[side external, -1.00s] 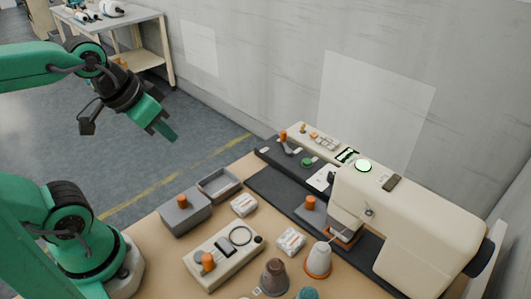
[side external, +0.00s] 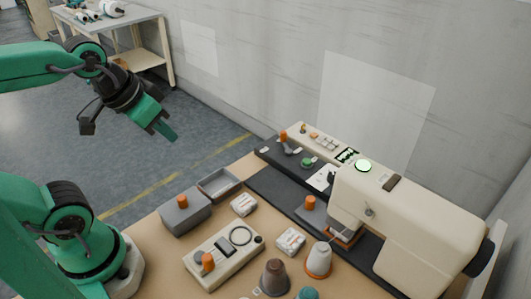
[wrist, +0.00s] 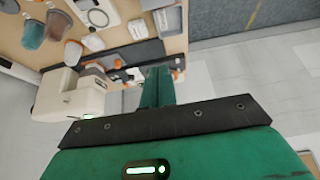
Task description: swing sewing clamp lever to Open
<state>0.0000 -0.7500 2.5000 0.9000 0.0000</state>
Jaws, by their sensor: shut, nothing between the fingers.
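A lever with an orange tip (side external: 284,138) stands on a dark plate (side external: 262,152) at the far left end of the sewing machine's bed in the side external view. Pale label patches lie beside it, too small to read, so I cannot tell its setting. The cream sewing machine (side external: 420,215) is at the right; it also shows in the wrist view (wrist: 68,95). My gripper (side external: 168,134) is shut and empty, high in the air left of the lever and well apart from it. In the wrist view my shut green fingers (wrist: 158,88) hide part of the bench's edge.
A beige box with an orange knob (side external: 225,256), a grey box (side external: 186,212), an open grey tray (side external: 219,184), white packets (side external: 291,241) and thread cones (side external: 318,260) crowd the bench. A grey wall (side external: 290,60) rises behind. The air around my gripper is clear.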

